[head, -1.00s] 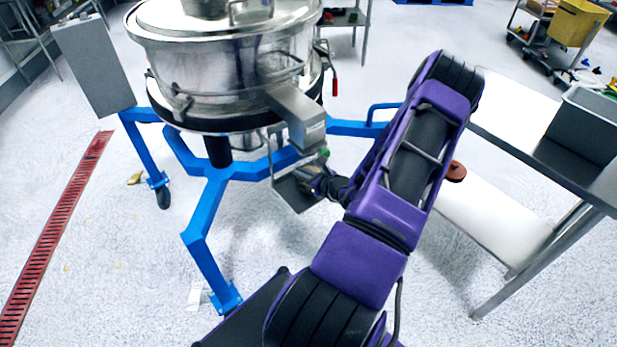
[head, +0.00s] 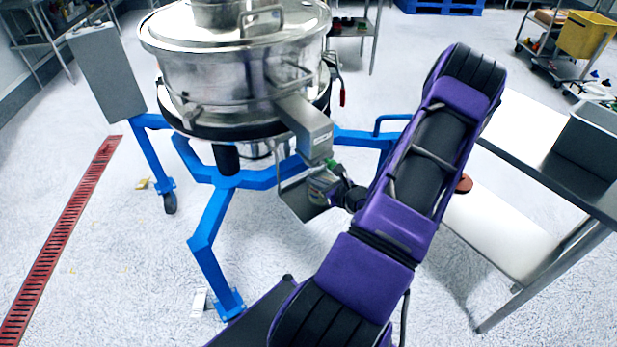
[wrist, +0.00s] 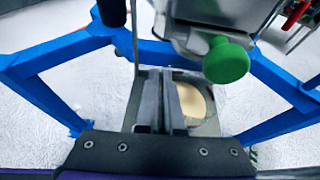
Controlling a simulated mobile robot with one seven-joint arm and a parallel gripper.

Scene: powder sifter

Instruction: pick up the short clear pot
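The short clear pot (wrist: 220,103) holds beige powder and shows in the wrist view just right of my fingers, on a grey plate below the sifter's outlet. My gripper (wrist: 163,103) has its two dark fingers close together, with only a narrow gap, overlapping the left side of the pot. They appear to pinch its near-left wall; the contact itself is hidden. In the head view my gripper (head: 328,190) is small and dark at the pot, beside the sifter's outlet.
The steel sifter (head: 235,75) stands on a blue frame (head: 208,240) around the plate (head: 300,202). A green knob (wrist: 227,60) hangs close above the pot's right side. A steel table (head: 520,130) is at the right.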

